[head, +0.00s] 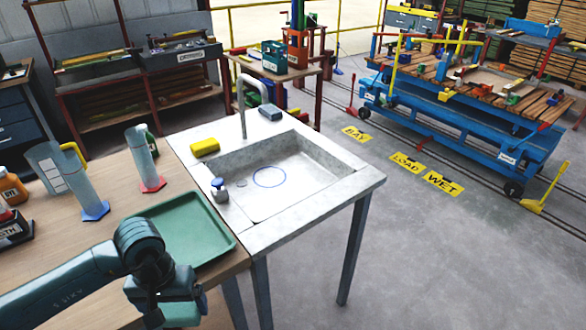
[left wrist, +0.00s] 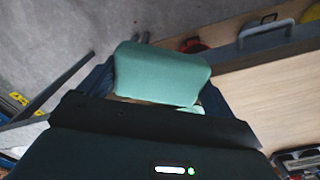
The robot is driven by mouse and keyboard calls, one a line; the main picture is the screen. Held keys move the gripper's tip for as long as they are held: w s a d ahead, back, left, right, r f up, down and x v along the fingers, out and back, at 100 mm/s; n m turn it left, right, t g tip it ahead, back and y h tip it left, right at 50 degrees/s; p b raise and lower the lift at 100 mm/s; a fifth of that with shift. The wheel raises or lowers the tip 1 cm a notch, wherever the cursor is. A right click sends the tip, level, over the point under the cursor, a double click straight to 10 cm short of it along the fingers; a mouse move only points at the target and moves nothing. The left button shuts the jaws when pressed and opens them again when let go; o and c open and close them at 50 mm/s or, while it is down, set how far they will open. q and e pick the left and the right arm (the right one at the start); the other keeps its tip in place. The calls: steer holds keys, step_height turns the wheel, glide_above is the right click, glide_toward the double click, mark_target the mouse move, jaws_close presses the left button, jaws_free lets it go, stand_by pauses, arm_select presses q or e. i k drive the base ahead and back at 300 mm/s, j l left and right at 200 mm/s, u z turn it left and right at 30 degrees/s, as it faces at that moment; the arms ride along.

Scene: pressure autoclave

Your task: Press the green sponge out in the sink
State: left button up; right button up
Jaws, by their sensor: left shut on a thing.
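The green sponge (left wrist: 160,72) is a pale green block between the dark fingers of my left gripper (left wrist: 155,92) in the left wrist view. My left gripper is shut on it. In the head view my left gripper (head: 172,300) is low in the picture, at the front of the wooden table, in front of the green tray. There the sponge is hard to tell from the teal wrist. The grey sink (head: 318,166) is farther back and to the right, apart from the gripper. Its basin has a blue ring on the floor. My right gripper is not in view.
A green tray (head: 190,222) lies between my gripper and the sink. A yellow sponge (head: 205,147), a grey-blue sponge (head: 270,112) and a tall faucet (head: 241,105) are on the sink's back rim. A small dispenser (head: 219,191) stands at its left edge. Cylinders (head: 88,185) stand left.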

mark_target(270, 177)
steer(key=i+l, duration=0.15)
steer(key=l, duration=0.2)
steer(key=i+l+u, duration=0.15)
steer(key=l, duration=0.2)
steer(key=i+l, duration=0.1)
steer(key=l, duration=0.25)
steer(key=i+l+u, duration=0.1)
steer(key=l, duration=0.25)
steer(key=i+l+u, duration=0.1)
steer(key=l, duration=0.25)
steer(key=i+l+u, duration=0.1)
steer(key=i+l, duration=0.35)
steer(key=l, duration=0.25)
steer(key=i+l+u, duration=0.15)
steer(key=i+l, duration=0.1)
steer(key=l, duration=0.1)
